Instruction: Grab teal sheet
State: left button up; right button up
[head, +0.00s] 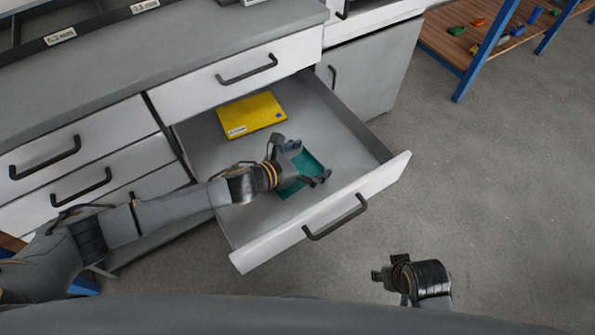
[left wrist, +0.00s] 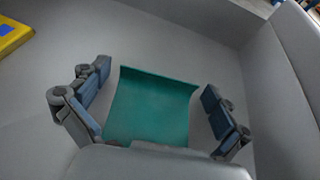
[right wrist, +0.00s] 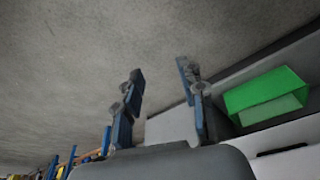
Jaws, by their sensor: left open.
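The teal sheet (head: 311,167) lies in the open drawer (head: 222,175), near its front, partly hidden by my left gripper (head: 304,164). In the left wrist view the teal sheet (left wrist: 150,103) looks slightly curled at its far edge. The fingers of my left gripper (left wrist: 158,98) are spread wide, one on each side of the sheet, with gaps between them and it. My right gripper (head: 379,276) is outside the drawer, over the floor. In the right wrist view the fingers of the right gripper (right wrist: 160,80) stand apart with nothing between them.
A yellow sheet (head: 251,114) with a white label lies at the back of the drawer. The drawer front (head: 325,213) with its black handle and the side walls surround the work area. A blue-legged bench (head: 487,50) with small coloured parts stands at the upper right. The floor to the right is clear.

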pick_arm(q)
jog(key=c, duration=0.9)
jog(key=shift+r, duration=0.2)
